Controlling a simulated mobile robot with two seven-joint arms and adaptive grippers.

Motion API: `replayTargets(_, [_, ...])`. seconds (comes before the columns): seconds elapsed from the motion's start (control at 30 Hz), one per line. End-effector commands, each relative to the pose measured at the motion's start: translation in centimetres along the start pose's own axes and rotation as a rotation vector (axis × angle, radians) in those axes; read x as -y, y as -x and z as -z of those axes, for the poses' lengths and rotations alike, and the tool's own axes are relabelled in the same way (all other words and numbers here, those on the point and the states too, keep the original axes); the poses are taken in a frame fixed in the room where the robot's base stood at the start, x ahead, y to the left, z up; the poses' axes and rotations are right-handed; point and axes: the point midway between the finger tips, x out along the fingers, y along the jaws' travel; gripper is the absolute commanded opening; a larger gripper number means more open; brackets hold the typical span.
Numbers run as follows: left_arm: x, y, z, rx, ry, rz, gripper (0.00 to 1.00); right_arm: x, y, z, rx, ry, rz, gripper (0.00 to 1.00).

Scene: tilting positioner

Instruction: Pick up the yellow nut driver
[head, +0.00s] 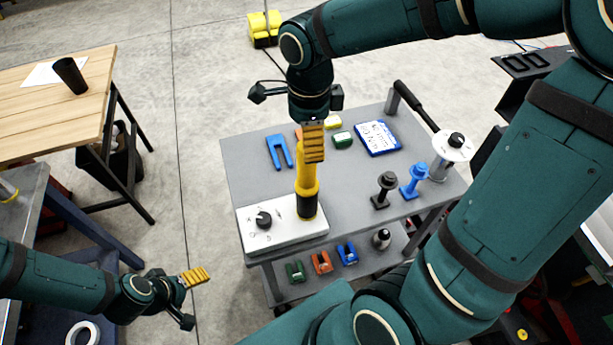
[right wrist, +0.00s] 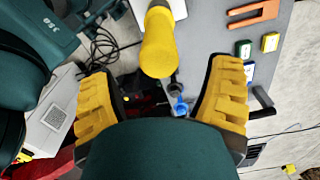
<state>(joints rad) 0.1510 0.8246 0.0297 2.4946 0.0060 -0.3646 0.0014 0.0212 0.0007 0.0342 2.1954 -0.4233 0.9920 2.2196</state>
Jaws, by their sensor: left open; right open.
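The yellow nut driver (head: 307,181) stands roughly upright at the right part of a white control box (head: 285,232), with a black section at its lower end. My right gripper (head: 313,142) hangs above the cart at the driver's upper end, overlapping it in the head view. In the right wrist view the driver's yellow handle (right wrist: 158,45) shows between the two widely spread yellow fingers, with gaps on both sides. My right gripper (right wrist: 163,75) is open and grips nothing. My left gripper (head: 195,277) is open and empty, low at the left, away from the cart.
The grey cart top (head: 255,175) holds a blue fork-shaped piece (head: 279,152), a blue-framed card (head: 378,138), a black peg (head: 385,190) and a blue peg (head: 413,181). Small coloured blocks lie behind the driver. A wooden table (head: 50,105) stands at the left, with open floor between.

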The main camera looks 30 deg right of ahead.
Motion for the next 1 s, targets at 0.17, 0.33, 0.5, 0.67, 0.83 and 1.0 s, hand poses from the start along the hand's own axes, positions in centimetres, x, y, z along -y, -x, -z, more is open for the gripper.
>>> replayTargets(0.17, [0.1, -0.2, 0.0, -0.001, 0.000, 0.001, 0.74, 0.0, -1.5, 0.0, -0.001, 0.000, -0.001, 0.79])
replayTargets(0.33, [0.1, -0.1, 0.0, -0.001, 0.000, 0.001, 0.74, -0.1, -3.0, -0.1, -0.001, 0.000, -0.003, 0.79])
replayTargets(0.5, [0.1, -0.2, 0.0, 0.000, 0.000, 0.001, 0.74, -0.2, -5.5, -0.3, 0.000, 0.000, -0.003, 0.79])
replayTargets(0.67, [0.1, -0.3, 0.0, 0.000, 0.000, 0.001, 0.74, -0.2, -6.7, -0.3, 0.000, 0.001, -0.001, 0.79])
replayTargets(0.83, [0.1, -0.3, 0.0, 0.000, 0.000, 0.001, 0.74, -0.2, -6.7, -0.3, 0.001, 0.000, 0.000, 0.79])
replayTargets(1.0, [0.1, -0.3, 0.0, 0.000, 0.000, 0.001, 0.74, -0.2, -6.7, -0.3, 0.001, 0.000, 0.000, 0.45])
